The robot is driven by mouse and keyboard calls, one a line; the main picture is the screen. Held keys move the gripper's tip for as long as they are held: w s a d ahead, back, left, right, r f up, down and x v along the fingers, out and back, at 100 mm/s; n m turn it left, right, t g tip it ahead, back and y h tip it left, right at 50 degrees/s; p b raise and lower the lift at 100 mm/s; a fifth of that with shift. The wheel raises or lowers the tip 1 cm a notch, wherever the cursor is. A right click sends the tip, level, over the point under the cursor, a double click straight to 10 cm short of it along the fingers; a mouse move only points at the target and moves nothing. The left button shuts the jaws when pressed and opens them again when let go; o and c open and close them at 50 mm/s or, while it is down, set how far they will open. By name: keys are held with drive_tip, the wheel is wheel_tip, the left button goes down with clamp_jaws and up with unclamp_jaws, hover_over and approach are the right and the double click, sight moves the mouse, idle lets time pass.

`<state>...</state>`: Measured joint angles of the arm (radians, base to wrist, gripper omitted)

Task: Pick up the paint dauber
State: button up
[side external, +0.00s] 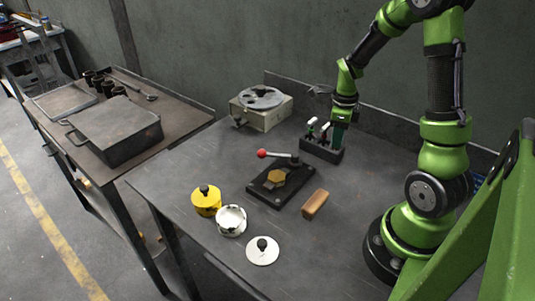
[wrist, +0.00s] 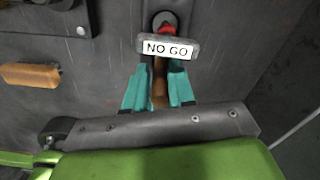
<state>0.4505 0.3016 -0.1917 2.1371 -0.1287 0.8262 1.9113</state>
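I cannot pick out the paint dauber for certain. My gripper (side external: 338,132) is at the dark tool rack (side external: 322,152), where several upright tools stand. In the wrist view its two teal fingers (wrist: 158,88) are apart, on either side of a brown handle (wrist: 160,92). Whether they press on it is unclear. A grey plate marked NO GO (wrist: 168,48) covers the top of this handle. A red part (wrist: 167,29) and a dark round end show just beyond the plate.
A press fixture (side external: 280,182) with a red-knobbed lever and a wooden block (side external: 315,204) lie in front of the rack. A yellow pot (side external: 206,201), white pot (side external: 231,221) and white lid (side external: 263,252) stand front left. A turntable box (side external: 262,106) is behind.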

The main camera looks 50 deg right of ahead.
clamp_jaws()
wheel_tip(320, 180, up, 10)
drive_tip(key=shift+r, duration=0.1)
idle(0.4)
